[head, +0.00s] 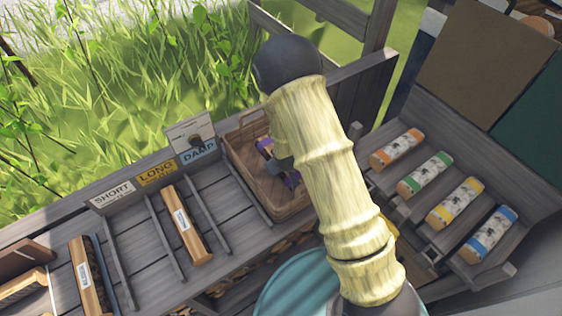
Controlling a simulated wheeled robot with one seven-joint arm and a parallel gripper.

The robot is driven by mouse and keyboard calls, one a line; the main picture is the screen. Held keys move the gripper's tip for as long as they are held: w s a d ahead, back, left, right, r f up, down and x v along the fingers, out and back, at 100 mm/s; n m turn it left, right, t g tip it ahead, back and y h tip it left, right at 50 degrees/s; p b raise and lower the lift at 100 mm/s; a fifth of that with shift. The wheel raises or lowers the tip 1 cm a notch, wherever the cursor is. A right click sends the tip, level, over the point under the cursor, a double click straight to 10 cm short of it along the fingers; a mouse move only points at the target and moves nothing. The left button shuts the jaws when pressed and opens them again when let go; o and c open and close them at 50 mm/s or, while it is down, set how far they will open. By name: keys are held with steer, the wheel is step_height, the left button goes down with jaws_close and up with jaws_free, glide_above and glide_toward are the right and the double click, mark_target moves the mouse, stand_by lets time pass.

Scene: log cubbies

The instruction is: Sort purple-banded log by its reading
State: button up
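The purple-banded log (264,146) shows in part at the brown basket (243,160), mostly hidden by my arm. A purple patch also shows just below my gripper (284,168), which is at the basket; its fingers are largely hidden, so I cannot tell whether they grip the log. Three slots have signs: SHORT (112,193), LONG (156,173) and DAMP (198,151). The LONG slot holds a log with a white label (186,226). The SHORT and DAMP slots look empty.
A wooden tray (400,118) on the right holds logs with orange (397,149), green (425,173), yellow (455,202) and blue (488,234) bands. Another labelled log (88,278) lies at the far left. Thin dividers (166,237) separate the slots. A teal round thing (290,288) is below my arm.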

stand_by(0.4)
steer(key=o, duration=1.4)
steer(key=shift+c, duration=0.2)
steer(key=shift+s, duration=0.1)
steer(key=shift+r+p, duration=1.55)
steer(key=shift+r, duration=0.5)
steer(key=p+v, duration=0.1)
steer(key=v, duration=1.6)
steer(key=shift+p, duration=0.4)
steer(key=shift+r, duration=0.1)
steer(key=shift+s, duration=0.15)
